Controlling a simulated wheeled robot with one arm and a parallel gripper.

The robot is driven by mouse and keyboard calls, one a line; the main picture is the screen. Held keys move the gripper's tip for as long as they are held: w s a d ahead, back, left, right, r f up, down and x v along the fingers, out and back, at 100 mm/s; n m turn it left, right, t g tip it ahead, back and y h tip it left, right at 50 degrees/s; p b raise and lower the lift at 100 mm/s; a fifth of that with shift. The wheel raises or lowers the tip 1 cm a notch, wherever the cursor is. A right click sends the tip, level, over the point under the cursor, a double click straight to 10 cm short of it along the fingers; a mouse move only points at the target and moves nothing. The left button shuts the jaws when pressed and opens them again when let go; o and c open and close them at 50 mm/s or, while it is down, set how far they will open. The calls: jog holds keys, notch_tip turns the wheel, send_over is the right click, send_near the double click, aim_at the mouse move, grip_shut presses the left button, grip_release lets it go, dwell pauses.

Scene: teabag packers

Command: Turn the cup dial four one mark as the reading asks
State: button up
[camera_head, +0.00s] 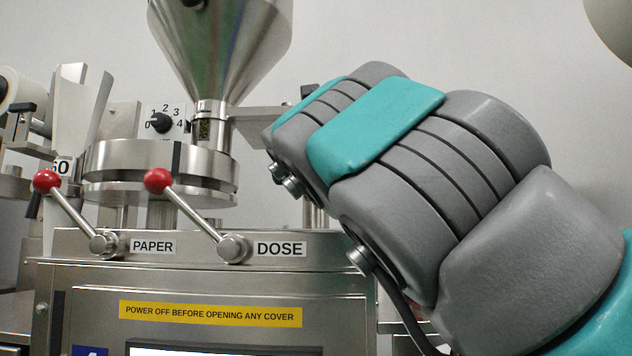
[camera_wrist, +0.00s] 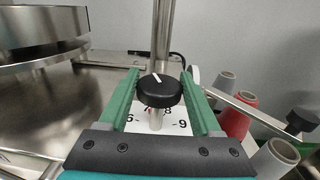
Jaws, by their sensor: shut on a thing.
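In the wrist view a black round dial knob (camera_wrist: 160,97) with a short white pointer line stands on a pale stem. The line on its top points away from me, leaning slightly left. Behind and below it is a white scale plate (camera_wrist: 178,115); 6 shows at left and 9 at right, and the numbers between are partly hidden by the knob. My gripper (camera_wrist: 159,80) is shut on the knob, one green finger on each side. In the head view my arm hides the gripper and this dial.
In the head view a machine has red-knobbed PAPER (camera_head: 46,181) and DOSE (camera_head: 158,181) levers, a steel hopper (camera_head: 222,40) and another dial (camera_head: 161,123) marked 0 to 4. In the wrist view a red cone (camera_wrist: 240,118) and grey cones (camera_wrist: 272,160) stand at right.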

jog(key=shift+y, duration=0.3)
jog(key=o, duration=1.4)
jog(key=shift+c, duration=0.2)
jog(key=s, duration=0.7)
jog(key=shift+s+d, duration=0.2)
jog(key=shift+s, duration=0.2)
